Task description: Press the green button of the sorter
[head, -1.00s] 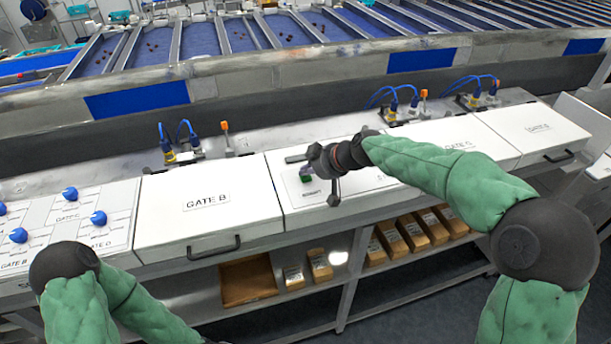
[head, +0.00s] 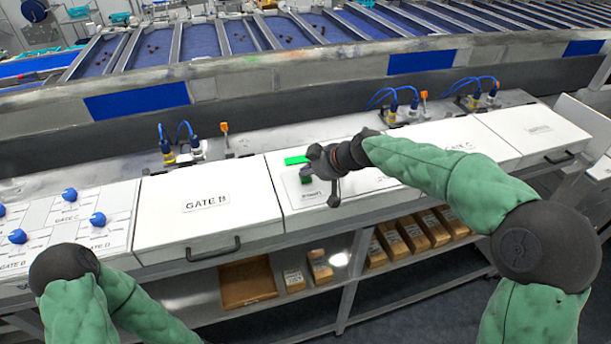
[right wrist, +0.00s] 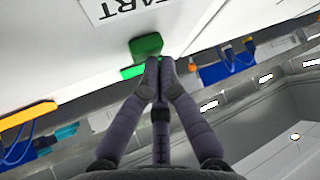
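The green button (head: 306,179) sits on the white sorter panel between GATE B and GATE C, partly covered by my right gripper (head: 312,172). In the right wrist view, the green button (right wrist: 146,45) is just beyond the tips of my right gripper (right wrist: 160,66), beside a START label. The two fingers are together with nothing between them. The tips meet the button's edge in the picture; whether they touch it is hard to tell. A green strip lamp (head: 297,160) is lit behind the button. My left gripper is out of view.
The GATE B cover (head: 206,205) and its black handle (head: 213,249) are left of the panel. Blue knobs (head: 98,219) stand further left. Blue-cabled connectors (head: 180,150) line the rear ledge. Cardboard boxes (head: 412,233) sit on the shelf below.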

